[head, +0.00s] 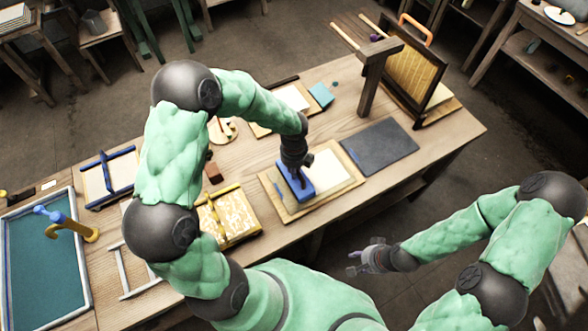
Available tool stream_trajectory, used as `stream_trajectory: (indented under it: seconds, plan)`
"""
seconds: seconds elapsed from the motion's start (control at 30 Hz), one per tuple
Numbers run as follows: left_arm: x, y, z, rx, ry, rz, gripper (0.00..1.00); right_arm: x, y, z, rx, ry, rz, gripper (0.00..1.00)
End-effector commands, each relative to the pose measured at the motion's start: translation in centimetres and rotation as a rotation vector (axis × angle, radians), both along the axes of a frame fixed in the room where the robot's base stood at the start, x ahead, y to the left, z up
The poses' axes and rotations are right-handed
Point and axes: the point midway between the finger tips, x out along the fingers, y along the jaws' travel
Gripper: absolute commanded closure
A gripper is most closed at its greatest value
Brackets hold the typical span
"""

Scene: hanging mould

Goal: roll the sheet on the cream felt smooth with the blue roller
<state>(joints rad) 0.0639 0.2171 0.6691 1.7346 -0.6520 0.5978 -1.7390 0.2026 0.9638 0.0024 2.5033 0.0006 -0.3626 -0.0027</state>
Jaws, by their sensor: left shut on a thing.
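My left gripper (295,168) is shut on the blue roller (298,191), coming down from above. The roller is at the left part of a pale sheet (333,172), which lies on the cream felt (274,190) near the table's front edge. I cannot tell whether the roller touches the sheet. My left gripper and the roller hide part of the sheet. My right gripper (357,262) is open and empty, in front of the table and away from the felt.
A dark grey mat (380,146) lies right of the felt. A wooden post (368,85) and a framed mould (412,68) stand behind it. A yellow-patterned block (229,216) is to the left. A teal-bottomed tray (40,262) is at the far left.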

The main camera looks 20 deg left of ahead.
Motion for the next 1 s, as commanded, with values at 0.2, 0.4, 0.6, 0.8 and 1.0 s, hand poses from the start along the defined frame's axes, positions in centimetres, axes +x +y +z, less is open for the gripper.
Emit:
stream_trajectory:
  seconds: [0.2, 0.4, 0.6, 0.8, 1.0]
  plan:
    - [0.0, 0.0, 2.3, 0.000, 0.000, 0.000, 1.00, 0.0, 0.0, 2.1, 0.000, 0.000, 0.000, 0.60]
    - [0.0, 0.0, 4.0, 0.000, 0.000, 0.000, 1.00, 0.0, 0.0, 3.7, 0.000, 0.000, 0.000, 0.60]
    - [0.0, 0.0, 4.6, 0.000, 0.000, 0.000, 1.00, 0.0, 0.0, 4.2, 0.000, 0.000, 0.000, 0.60]
    - [0.0, 0.0, 4.4, 0.000, 0.000, 0.000, 1.00, 0.0, 0.0, 4.1, 0.000, 0.000, 0.000, 0.60]
    - [0.0, 0.0, 4.4, -0.001, -0.001, 0.000, 1.00, 0.0, 0.0, 4.1, 0.000, 0.000, 0.000, 0.60]
